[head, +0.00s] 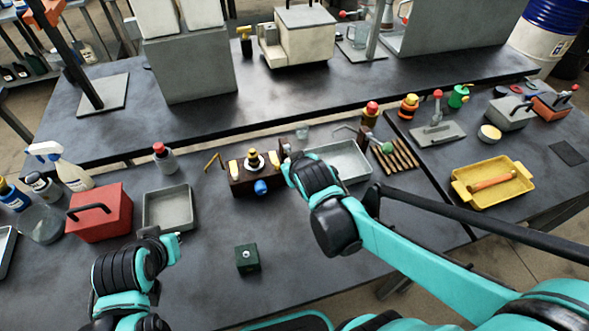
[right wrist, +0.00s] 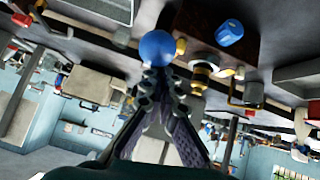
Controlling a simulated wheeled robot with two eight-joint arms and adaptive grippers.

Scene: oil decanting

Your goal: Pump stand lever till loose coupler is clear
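The stand is a brown block (head: 243,187) with brass fittings and a blue knob (head: 262,187), in the middle of the near table. In the right wrist view, which looks upside down, the block (right wrist: 195,20) and blue knob (right wrist: 229,33) show again. My right gripper (head: 289,166) is at the block's right end. In the wrist view its fingers (right wrist: 157,78) come together at a blue ball (right wrist: 157,47), apparently the lever's end; the lever's shaft is hidden. I cannot single out the loose coupler. My left gripper (head: 174,242) hangs over the table's left part, its fingers unclear.
A small green block (head: 247,259) with a silver top lies in front of the stand. A grey tray (head: 168,209) and red toolbox (head: 100,211) stand left. Another grey tray (head: 345,160) is close behind my right gripper. The front middle of the table is mostly clear.

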